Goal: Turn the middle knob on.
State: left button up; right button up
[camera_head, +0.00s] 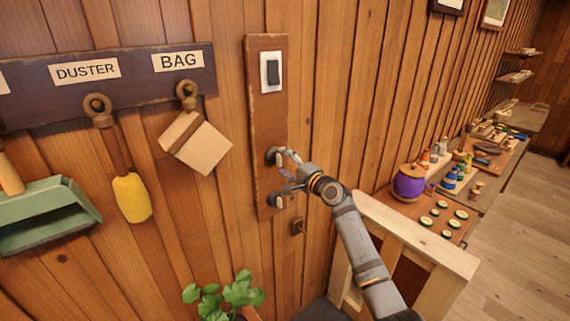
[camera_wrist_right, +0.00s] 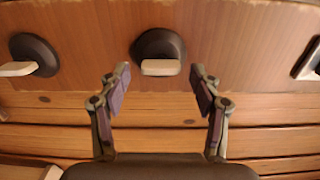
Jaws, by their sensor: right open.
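A tall wooden board (camera_head: 266,120) on the plank wall bears a dark switch on a white plate (camera_head: 272,72) at the top and two dark round knobs with pale levers below. The middle knob (camera_head: 271,156) is partly behind my right gripper (camera_head: 285,169); the lower knob (camera_head: 276,201) is just beneath. In the right wrist view the middle knob (camera_wrist_right: 160,46) is centred, between and beyond the fingertips of my open, empty right gripper (camera_wrist_right: 160,75). Its lever lies lengthwise along the board, like the lower knob's lever (camera_wrist_right: 17,69). I see no finger touching it. My left gripper is out of view.
A dark rack (camera_head: 130,85) holds a duster (camera_head: 131,195), a bag (camera_head: 195,143) and a green dustpan (camera_head: 45,215) at left. A plant (camera_head: 225,295) stands below. A light wooden frame (camera_head: 420,243) and a bench with a purple pot (camera_head: 408,185) are at right.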

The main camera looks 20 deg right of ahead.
jog(key=v, duration=1.2)
